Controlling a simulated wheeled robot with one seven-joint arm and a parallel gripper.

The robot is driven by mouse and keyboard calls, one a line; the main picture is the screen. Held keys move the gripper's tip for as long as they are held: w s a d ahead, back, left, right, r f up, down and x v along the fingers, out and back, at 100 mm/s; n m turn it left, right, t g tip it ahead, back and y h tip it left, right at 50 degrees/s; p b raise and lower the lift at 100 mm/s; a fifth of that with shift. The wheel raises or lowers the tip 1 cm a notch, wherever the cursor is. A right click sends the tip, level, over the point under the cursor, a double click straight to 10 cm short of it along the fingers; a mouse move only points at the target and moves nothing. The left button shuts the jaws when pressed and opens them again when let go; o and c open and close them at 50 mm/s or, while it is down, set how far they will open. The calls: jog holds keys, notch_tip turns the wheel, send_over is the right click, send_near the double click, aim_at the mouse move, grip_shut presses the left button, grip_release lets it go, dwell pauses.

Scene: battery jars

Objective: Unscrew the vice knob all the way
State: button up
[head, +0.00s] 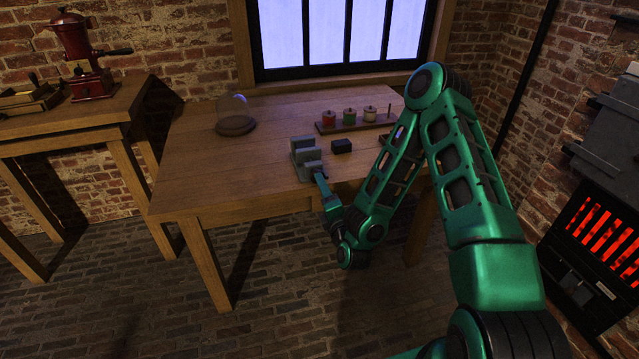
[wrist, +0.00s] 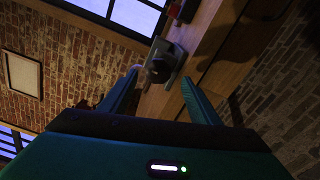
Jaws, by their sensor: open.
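The grey vice (head: 303,147) stands near the front edge of the wooden table in the head view. In the wrist view the vice (wrist: 176,57) lies beyond my fingertips, with a dark, round-looking part that appears to be its knob (wrist: 157,68) facing me. My gripper (head: 318,174) is at the front of the vice in the head view, low and pointing at it. In the wrist view my gripper (wrist: 160,78) is open, with its two fingers apart on either side of the knob's line. Nothing shows between the fingers. The knob is hidden or too small to tell in the head view.
A black block (head: 341,146) lies right of the vice. A rack (head: 345,126) with red, green and cream spools stands behind it. A glass dome (head: 236,118) on a round base is at back left. The table (head: 200,170) is clear on its left. A glowing stove (head: 600,235) stands right.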

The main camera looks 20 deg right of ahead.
jog(key=shift+s, duration=2)
